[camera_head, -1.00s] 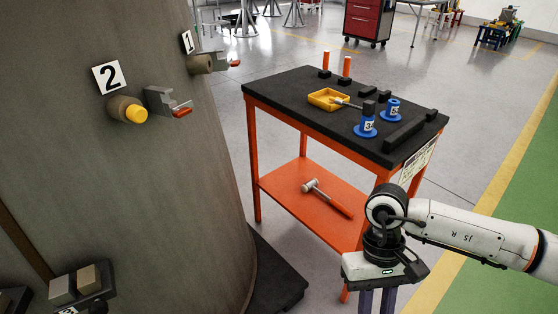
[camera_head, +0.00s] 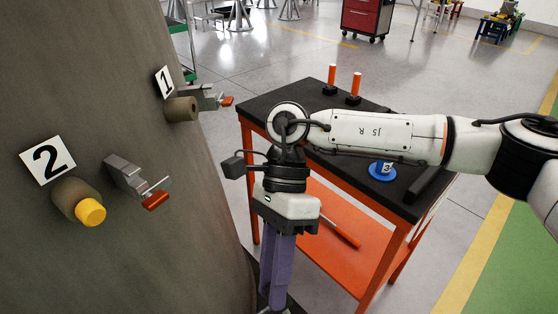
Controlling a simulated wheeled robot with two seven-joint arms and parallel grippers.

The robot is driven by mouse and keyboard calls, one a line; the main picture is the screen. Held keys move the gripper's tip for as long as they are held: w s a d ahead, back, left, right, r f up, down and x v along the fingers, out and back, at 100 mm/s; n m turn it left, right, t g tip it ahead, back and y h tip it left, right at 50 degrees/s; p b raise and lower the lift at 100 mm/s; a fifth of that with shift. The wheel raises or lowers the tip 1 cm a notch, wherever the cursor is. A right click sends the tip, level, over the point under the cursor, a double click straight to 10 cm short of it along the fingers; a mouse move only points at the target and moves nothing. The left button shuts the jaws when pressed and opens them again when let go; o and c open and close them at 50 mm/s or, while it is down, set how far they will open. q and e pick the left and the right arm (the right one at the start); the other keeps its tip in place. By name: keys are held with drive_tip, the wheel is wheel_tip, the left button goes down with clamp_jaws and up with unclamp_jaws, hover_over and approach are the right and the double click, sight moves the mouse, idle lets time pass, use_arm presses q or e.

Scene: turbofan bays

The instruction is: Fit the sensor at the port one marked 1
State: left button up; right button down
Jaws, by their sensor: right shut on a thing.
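Port one is a brown round boss (camera_head: 181,109) on the grey curved casing, with the sign 1 (camera_head: 165,81) above it and an open-looking end facing right. A grey clamp with a red lever (camera_head: 210,98) sits just behind it. My right gripper (camera_head: 273,296) points down in front of the casing, right of and below port one and apart from it. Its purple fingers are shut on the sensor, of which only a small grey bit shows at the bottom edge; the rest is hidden. My left gripper is not in view.
Port two, with a yellow cap (camera_head: 90,212), sign 2 (camera_head: 47,159) and its own clamp (camera_head: 137,184), is nearer. A black-topped orange cart (camera_head: 268,102) stands behind my right arm, bearing orange cylinders (camera_head: 332,77) and a blue holder (camera_head: 382,172). Floor shows between casing and cart.

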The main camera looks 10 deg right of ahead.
drive_tip(key=w+a+r+m+t+y+p, duration=0.1)
drive_tip(key=w+r+m+t+y, duration=0.2)
drive_tip(key=w+r+m+y, duration=0.35)
drive_tip(key=w+a+r+m+t+y+p, duration=0.2)
drive_tip(key=w+r+m+y, duration=0.1)
drive_tip(key=r+m, duration=0.65)
drive_tip(key=w+d+r+m+t+p, duration=0.1)
drive_tip(key=w+d+m+t, duration=0.2)
drive_tip(key=w+m+t, duration=0.3)
drive_tip(key=w+d+r+m+t+y+p, duration=0.1)
drive_tip(key=w+d+m+t, duration=0.2)
drive_tip(key=w+m+t, duration=0.3)
drive_tip(key=shift+w+d+r+m+t+p, duration=0.2)
drive_tip(key=shift+w+m+t+p, duration=0.05)
drive_tip(key=shift+m+t+p, duration=0.15)
drive_tip(key=shift+w+a+f, duration=0.1)
drive_tip(key=shift+w+a, duration=0.05)
drive_tip(key=shift+a, duration=0.7)
drive_tip(key=shift+w+a+f, duration=0.1)
drive_tip(key=shift+w+a, duration=0.1)
drive_tip(key=shift+a, duration=0.6)
drive_tip(key=shift+w+a+f, duration=0.1)
drive_tip(key=shift+w+a, duration=0.05)
drive_tip(key=shift+a, duration=0.7)
